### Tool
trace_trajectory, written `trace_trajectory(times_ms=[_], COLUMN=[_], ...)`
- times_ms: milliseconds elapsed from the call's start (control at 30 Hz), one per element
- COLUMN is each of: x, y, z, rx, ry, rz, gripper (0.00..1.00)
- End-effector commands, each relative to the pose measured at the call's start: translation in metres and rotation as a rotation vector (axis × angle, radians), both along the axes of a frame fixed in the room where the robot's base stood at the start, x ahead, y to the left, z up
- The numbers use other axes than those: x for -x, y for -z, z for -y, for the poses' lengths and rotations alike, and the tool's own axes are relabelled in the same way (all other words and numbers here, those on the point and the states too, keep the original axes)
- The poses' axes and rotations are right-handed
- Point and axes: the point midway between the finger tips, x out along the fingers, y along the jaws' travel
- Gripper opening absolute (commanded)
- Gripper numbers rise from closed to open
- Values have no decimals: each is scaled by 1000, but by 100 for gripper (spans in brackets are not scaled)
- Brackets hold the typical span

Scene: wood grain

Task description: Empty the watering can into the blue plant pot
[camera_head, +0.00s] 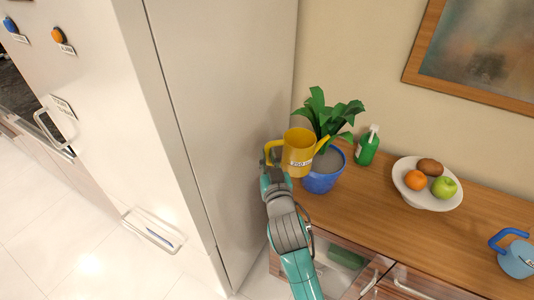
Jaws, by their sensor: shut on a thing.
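A yellow watering can (298,150) with a printed label is held up in front of and slightly left of the blue plant pot (322,182). Its spout points right, across the pot's leafy green plant (325,112). The can looks close to upright, and its inside contents cannot be made out. My gripper (271,152) is at the can's left side, shut on its handle. The can partly hides the pot and the plant's base. The pot stands on the wooden cabinet top near its left end.
A green bottle (367,147) with a white top stands right of the plant. A white fruit bowl (418,196) sits farther right. A blue can-like vessel (516,259) is at the right edge. The tall fridge-like cabinet (230,110) stands close on the left.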

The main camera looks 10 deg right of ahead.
Motion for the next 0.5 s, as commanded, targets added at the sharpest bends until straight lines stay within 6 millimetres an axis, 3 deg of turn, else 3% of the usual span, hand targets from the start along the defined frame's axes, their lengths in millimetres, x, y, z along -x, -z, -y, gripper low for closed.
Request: trace_trajectory(times_ms=[267,500], x=[0,0], y=[1,-16], z=[0,0], rx=[14,13], ry=[0,0], rz=[3,5], gripper=[0,0])
